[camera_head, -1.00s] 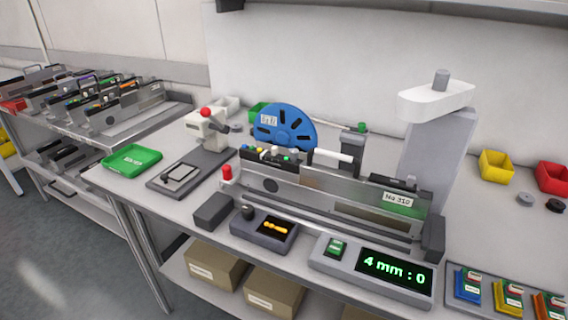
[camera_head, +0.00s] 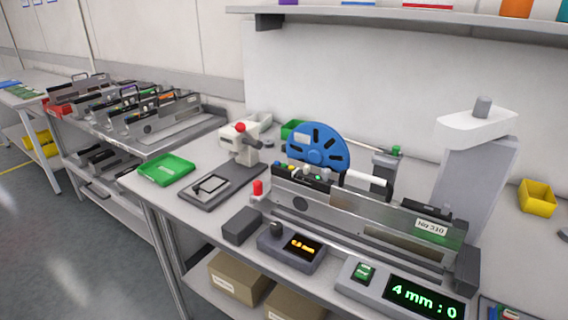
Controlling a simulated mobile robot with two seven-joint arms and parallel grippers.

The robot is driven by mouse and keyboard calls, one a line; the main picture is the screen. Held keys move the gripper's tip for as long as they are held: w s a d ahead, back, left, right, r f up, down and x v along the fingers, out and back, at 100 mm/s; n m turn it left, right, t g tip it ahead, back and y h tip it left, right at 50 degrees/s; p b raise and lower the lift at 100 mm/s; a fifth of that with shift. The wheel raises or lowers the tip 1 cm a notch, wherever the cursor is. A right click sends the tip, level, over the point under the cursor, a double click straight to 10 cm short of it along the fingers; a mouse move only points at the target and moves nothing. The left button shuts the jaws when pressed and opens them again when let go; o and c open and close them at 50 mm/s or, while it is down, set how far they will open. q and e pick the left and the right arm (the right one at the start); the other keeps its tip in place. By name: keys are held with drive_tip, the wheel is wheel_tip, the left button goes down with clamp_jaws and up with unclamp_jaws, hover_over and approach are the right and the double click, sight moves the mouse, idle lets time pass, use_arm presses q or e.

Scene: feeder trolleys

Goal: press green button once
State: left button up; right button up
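A green button (camera_head: 363,271) sits on the left part of a grey counter box, beside its display (camera_head: 424,298) reading "4 mm : 0". A smaller green cap (camera_head: 396,150) tops a grey post behind the feeder. A small green spot (camera_head: 318,178) shows among several coloured buttons on the feeder's top edge. The feeder (camera_head: 370,228) carries a label "No 310" and a blue reel (camera_head: 318,146). Neither of my grippers is in view, and nothing touches the buttons.
A small box with a knob and orange display (camera_head: 303,246) stands left of the counter box. A red button (camera_head: 258,187), a green tray (camera_head: 166,170) and a yellow bin (camera_head: 537,197) are on the bench. A trolley of feeders (camera_head: 150,115) stands at left. A shelf hangs above.

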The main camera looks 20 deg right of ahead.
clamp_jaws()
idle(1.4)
